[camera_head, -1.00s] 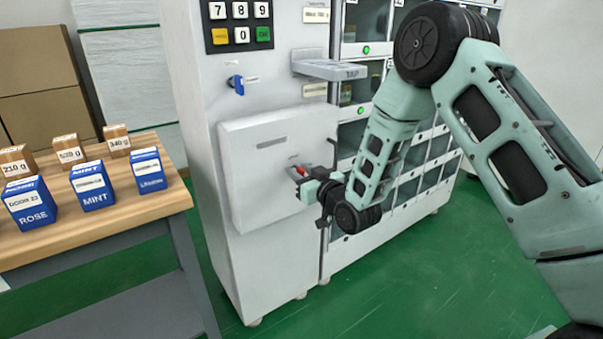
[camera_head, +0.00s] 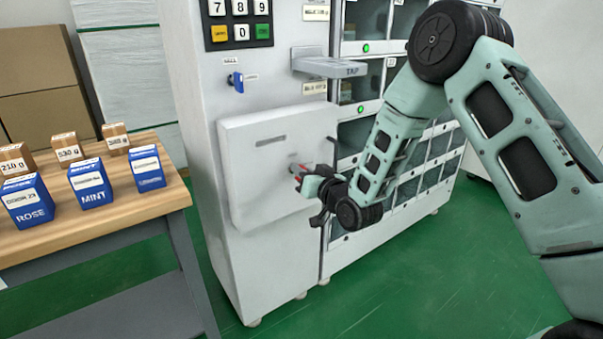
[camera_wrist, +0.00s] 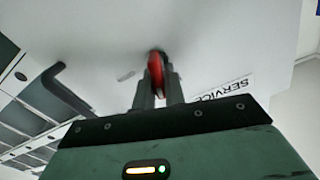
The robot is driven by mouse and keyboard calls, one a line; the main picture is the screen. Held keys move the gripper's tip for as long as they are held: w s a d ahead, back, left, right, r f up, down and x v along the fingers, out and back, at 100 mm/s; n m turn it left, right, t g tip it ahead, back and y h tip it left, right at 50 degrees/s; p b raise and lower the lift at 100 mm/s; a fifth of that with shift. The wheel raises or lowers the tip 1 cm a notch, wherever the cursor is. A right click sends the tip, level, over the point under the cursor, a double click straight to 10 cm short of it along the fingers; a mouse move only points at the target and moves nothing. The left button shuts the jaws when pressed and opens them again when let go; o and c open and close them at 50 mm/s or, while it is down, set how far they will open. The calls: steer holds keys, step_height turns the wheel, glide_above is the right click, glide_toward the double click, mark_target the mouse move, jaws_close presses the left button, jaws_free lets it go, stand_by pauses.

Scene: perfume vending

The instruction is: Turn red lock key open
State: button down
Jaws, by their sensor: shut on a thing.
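The red lock key (camera_head: 298,174) sits on the white service panel (camera_head: 262,185) of the vending machine. In the head view it is partly hidden by my gripper (camera_head: 306,178). In the wrist view the red key (camera_wrist: 156,66) stands between the two fingers of my gripper (camera_wrist: 158,85), which are shut on it. The key's far end meets the white panel. The panel looks closed against the machine in the head view. The word SERVICE shows beside the key in the wrist view, rotated.
A blue key (camera_head: 237,82) is higher on the machine, under the keypad (camera_head: 238,20). A tap shelf (camera_head: 330,66) juts out above the panel. A wooden table (camera_head: 120,215) with blue and brown boxes stands at left. Glass-door compartments are at right.

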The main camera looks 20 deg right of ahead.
steer(key=m, duration=0.3)
steer(key=shift+w+d+f+m, duration=0.1)
steer(key=shift+d+m, duration=0.1)
steer(key=shift+m, duration=0.2)
steer(key=shift+d+f+m, duration=0.1)
steer(key=shift+f+m, duration=0.05)
steer(key=shift+m, duration=1.7)
steer(key=shift+d+f+m, duration=0.1)
steer(key=shift+f+m, duration=0.05)
steer(key=shift+m, duration=1.65)
steer(key=shift+f+m, duration=0.15)
steer(key=shift+m, duration=1.7)
steer(key=c, duration=1.5)
jaws_free()
